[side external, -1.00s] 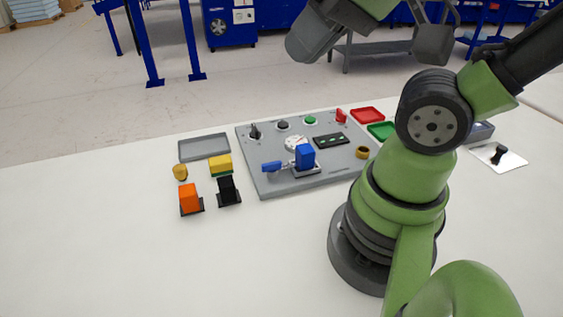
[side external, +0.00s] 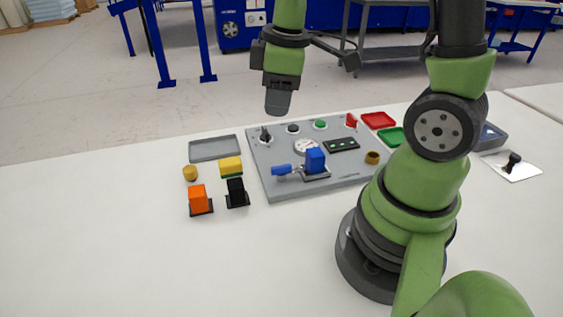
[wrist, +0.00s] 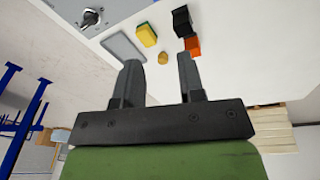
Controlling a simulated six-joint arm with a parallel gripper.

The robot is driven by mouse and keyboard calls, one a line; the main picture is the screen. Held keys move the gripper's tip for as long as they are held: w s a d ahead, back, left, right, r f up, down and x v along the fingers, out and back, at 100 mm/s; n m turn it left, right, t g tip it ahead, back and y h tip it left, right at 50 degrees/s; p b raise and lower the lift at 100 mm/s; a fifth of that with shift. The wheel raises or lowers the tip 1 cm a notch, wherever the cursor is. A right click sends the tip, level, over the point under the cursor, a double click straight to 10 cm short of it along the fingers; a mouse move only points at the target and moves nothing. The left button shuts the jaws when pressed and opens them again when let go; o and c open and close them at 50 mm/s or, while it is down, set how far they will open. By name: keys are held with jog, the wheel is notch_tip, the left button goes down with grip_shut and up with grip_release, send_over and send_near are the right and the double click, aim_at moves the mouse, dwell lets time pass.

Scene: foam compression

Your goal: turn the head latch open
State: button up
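A grey panel (side external: 262,185) lies on the white table. On it sit a blue block (side external: 315,159) and a blue lever handle (side external: 282,170) pointing left. A dark upright knob (side external: 265,136) on a light round base stands at the panel's back left corner; it also shows in the wrist view (wrist: 90,17). No label tells which part is the head latch. My gripper (side external: 278,104) hangs above and behind the panel's back left corner, apart from everything. In the wrist view my gripper (wrist: 159,60) has its two fingers spread with nothing held between them.
The panel also carries a round dial (side external: 306,146), a green button (side external: 320,124) and a red switch (side external: 351,121). Left of it are a grey tray (side external: 213,148), a yellow block (side external: 230,166), an orange block (side external: 198,198) and a black block (side external: 236,191). The front table is clear.

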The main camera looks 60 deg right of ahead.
aim_at(281, 166)
jog(key=f+n, duration=0.1)
jog(key=f, duration=0.4)
jog(key=d+f+n+g, duration=0.1)
jog(key=f, duration=0.4)
jog(key=d+f+n, duration=0.1)
jog(key=f, duration=0.5)
jog(key=shift+w+d+g, duration=0.15)
jog(key=shift+w+g, duration=0.15)
jog(key=shift+g, duration=0.1)
grip_shut()
